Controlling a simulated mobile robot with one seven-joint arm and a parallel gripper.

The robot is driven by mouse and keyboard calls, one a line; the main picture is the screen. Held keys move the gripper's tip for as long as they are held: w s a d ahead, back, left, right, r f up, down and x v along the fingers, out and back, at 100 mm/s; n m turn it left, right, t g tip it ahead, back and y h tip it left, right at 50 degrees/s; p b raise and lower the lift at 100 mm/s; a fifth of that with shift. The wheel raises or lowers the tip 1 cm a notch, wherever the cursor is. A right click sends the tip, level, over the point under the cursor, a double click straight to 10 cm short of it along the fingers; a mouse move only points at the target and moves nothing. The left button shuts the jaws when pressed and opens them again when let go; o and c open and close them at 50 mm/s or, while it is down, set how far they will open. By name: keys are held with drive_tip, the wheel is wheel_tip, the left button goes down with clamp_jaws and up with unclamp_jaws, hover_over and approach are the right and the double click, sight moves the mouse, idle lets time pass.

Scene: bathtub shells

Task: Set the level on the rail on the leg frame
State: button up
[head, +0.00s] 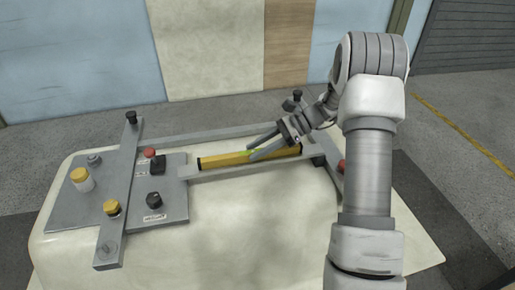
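The level (222,159) is a long yellow bar with a greenish spot near its middle. It lies along the grey front rail (215,173) of the leg frame and looks flat and in line with it. My gripper (251,152) comes in from the right over the level's right half. Its two dark fingers are spread apart, one toward the far side and one across the near side of the level. The fingers hide part of the level, and I cannot tell whether they touch it. The leg frame (123,177) lies on a cream bathtub shell.
The shell (250,235) has clear room in front of the rail. A grey plate (75,208) at left carries yellow, black and red knobs. My arm covers the right side.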

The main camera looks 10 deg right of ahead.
drive_tip(key=shift+o, duration=0.8)
